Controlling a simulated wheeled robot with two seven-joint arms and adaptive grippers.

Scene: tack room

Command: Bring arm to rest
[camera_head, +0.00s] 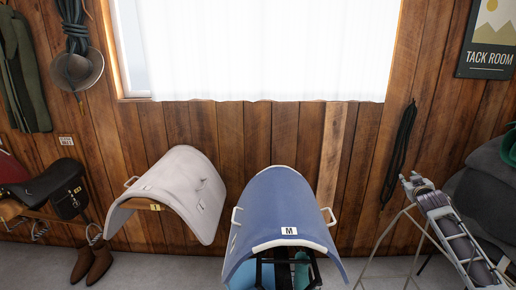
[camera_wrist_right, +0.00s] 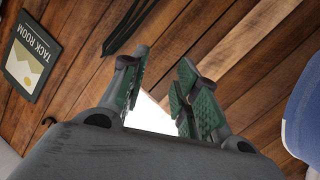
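My right gripper (camera_wrist_right: 158,88) is in the wrist view, with two green-padded fingers standing apart. The gap between them is empty, and bright white shows behind it. The blue saddle pad (camera_wrist_right: 304,115) is at the right edge of that view, apart from the fingers. In the head view I cannot clearly make out the right gripper against the tack at the lower right. My left gripper is not in view.
The blue pad marked M (camera_head: 280,208) is at the bottom centre of the head view, and a pale pad (camera_head: 175,190) is left of it. A grey frame with thin legs (camera_head: 381,246) stands at the right.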

